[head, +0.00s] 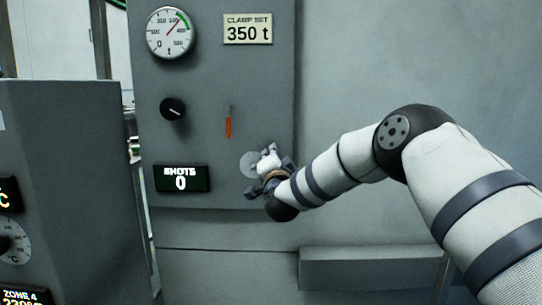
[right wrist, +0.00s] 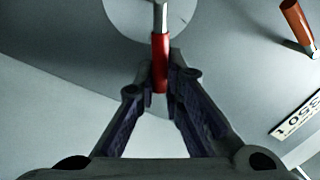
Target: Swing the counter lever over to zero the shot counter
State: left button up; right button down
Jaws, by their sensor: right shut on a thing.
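The shot counter display (head: 182,178) on the grey panel reads "SHOTS 0". The counter lever's round pale base plate (head: 249,165) shows in the head view, partly hidden by my right gripper (head: 266,176). In the right wrist view the lever (right wrist: 160,62) has a metal shaft and a red grip. My right gripper also shows there (right wrist: 160,80), its two fingers shut on the red grip. My left gripper is in neither view.
Above on the panel are an orange-handled lever (head: 228,122), a black knob (head: 172,109), a dial gauge (head: 170,33) and a "CLAMP SET 350 t" sign (head: 248,29). A grey cabinet (head: 75,190) stands at left. A grey ledge (head: 365,268) juts out below my right arm.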

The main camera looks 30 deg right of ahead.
jog(key=shift+f, duration=0.1)
jog(key=c, duration=1.9)
grip_release()
jog(key=shift+c, duration=0.2)
jog(key=v, duration=1.2)
